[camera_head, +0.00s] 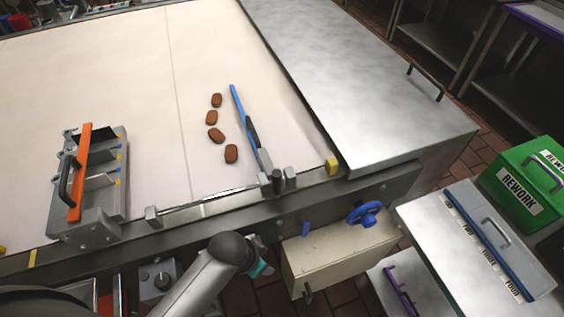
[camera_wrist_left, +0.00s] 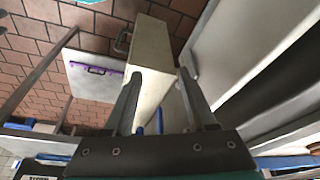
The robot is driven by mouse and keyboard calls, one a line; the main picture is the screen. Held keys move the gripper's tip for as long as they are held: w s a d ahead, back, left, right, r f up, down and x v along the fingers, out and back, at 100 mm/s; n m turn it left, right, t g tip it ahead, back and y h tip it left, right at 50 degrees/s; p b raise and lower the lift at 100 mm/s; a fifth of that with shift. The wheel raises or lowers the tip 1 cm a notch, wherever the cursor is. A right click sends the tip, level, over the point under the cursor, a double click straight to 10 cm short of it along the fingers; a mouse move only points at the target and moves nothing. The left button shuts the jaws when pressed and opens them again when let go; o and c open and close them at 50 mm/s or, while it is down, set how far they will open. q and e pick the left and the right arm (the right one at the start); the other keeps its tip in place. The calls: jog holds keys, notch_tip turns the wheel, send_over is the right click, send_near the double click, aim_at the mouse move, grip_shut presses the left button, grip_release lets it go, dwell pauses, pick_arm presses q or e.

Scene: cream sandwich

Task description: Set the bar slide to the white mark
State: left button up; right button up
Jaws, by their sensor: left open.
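A grey rail (camera_head: 218,204) runs along the near edge of the belt. A long blue bar (camera_head: 239,106) reaches over the belt from grey blocks (camera_head: 265,159) with dark knobs near the rail's right end. At the left stands a grey frame (camera_head: 113,197) with an orange bar (camera_head: 80,172), a black handle and small blue and yellow marks. I cannot make out a clear white mark. My left gripper (camera_wrist_left: 158,75) is open and empty in the left wrist view. In the head view its arm is below the rail, and the fingers are mostly hidden. My right gripper is not in view.
Several brown bars (camera_head: 212,117) lie left of the blue bar. A cream box (camera_head: 338,254) with a blue handwheel (camera_head: 364,214) hangs under the belt edge. It also shows between my fingers in the wrist view (camera_wrist_left: 150,65). A green REWORK box (camera_head: 522,180) stands right.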

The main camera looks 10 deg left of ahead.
pick_arm(q)
jog(key=w+d+r+m+h+p, duration=0.1)
jog(key=w+d+r+m, duration=0.2)
jog(key=w+r+m, duration=0.15)
jog(key=w+d+r+m+h, duration=0.1)
jog(key=w+d+r+m, duration=0.15)
jog(key=r, duration=0.35)
notch_tip(320, 180, up, 20)
jog(key=r+m+g+y+p, duration=0.1)
jog(key=m+g+y+p, duration=0.25)
jog(key=m, duration=1.85)
send_over(277, 184)
jog(key=w, duration=0.1)
jog(key=shift+f+t+p, duration=0.25)
jog(key=shift+t+p, duration=0.1)
jog(key=shift+m, duration=0.4)
notch_tip(277, 184, down, 15)
jog(key=shift+a, duration=0.15)
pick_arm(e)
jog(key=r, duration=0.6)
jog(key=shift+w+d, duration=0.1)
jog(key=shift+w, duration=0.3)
pick_arm(q)
grip_shut()
